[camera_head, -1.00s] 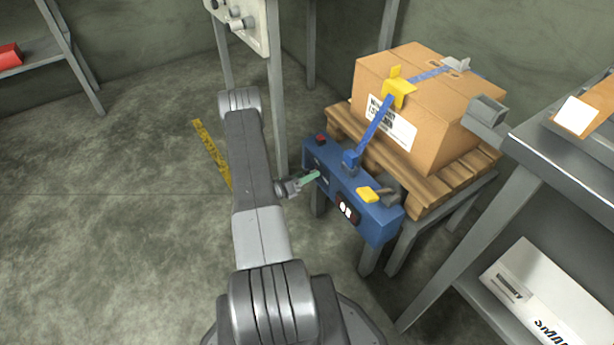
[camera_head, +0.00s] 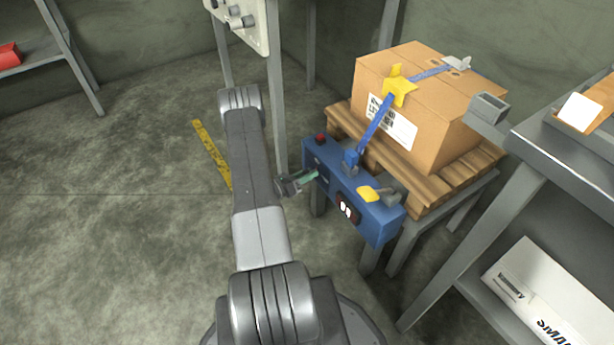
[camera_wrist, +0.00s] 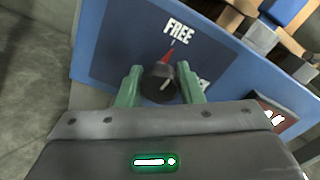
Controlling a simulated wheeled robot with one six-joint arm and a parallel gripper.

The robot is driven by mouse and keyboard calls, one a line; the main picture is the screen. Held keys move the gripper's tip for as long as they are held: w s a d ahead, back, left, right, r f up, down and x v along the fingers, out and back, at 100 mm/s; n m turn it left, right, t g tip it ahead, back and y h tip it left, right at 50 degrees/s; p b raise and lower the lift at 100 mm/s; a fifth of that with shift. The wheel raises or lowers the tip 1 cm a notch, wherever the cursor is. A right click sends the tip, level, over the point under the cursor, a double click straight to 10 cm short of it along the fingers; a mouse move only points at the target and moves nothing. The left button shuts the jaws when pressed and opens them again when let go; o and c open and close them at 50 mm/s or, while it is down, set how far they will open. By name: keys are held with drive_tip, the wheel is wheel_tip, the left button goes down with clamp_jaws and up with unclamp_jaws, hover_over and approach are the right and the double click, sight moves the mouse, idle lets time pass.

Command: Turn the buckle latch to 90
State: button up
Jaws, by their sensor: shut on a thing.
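The latch is a dark round knob (camera_wrist: 160,83) with a red pointer on the blue panel (camera_wrist: 105,45). Its pointer is directed up and slightly right, towards the white word FREE (camera_wrist: 179,30). A second label at the right is mostly hidden by a finger. My gripper (camera_wrist: 160,85) is shut on the knob, with one green finger on each side. In the head view my gripper (camera_head: 305,177) meets the left part of the blue box (camera_head: 376,225); the knob is hidden there.
A yellow-tipped lever (camera_head: 368,194) and a red button (camera_head: 320,138) are on the blue box. Behind it, a strapped carton (camera_head: 440,130) with a yellow buckle (camera_head: 400,90) rests on a pallet (camera_head: 428,195).

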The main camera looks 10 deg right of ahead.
drive_tip(key=m+b, duration=0.2)
drive_tip(key=m, duration=0.2)
drive_tip(key=shift+f+b, duration=0.15)
drive_tip(key=shift+b, duration=0.2)
drive_tip(key=m+b, duration=0.3)
drive_tip(key=m, duration=0.1)
drive_tip(key=shift+m, duration=0.4)
drive_tip(key=m+b, duration=0.3)
drive_tip(key=m, duration=0.1)
drive_tip(key=shift+m, duration=0.3)
drive_tip(key=shift+m+b, duration=0.4)
drive_tip(key=shift+m, duration=1.1)
drive_tip(key=o, duration=1)
drive_tip(key=shift+c, duration=0.2)
drive_tip(key=p+v, duration=0.3)
drive_tip(key=v, duration=1.1)
drive_tip(key=shift+r+p, duration=0.2)
drive_tip(key=shift+p, duration=0.15)
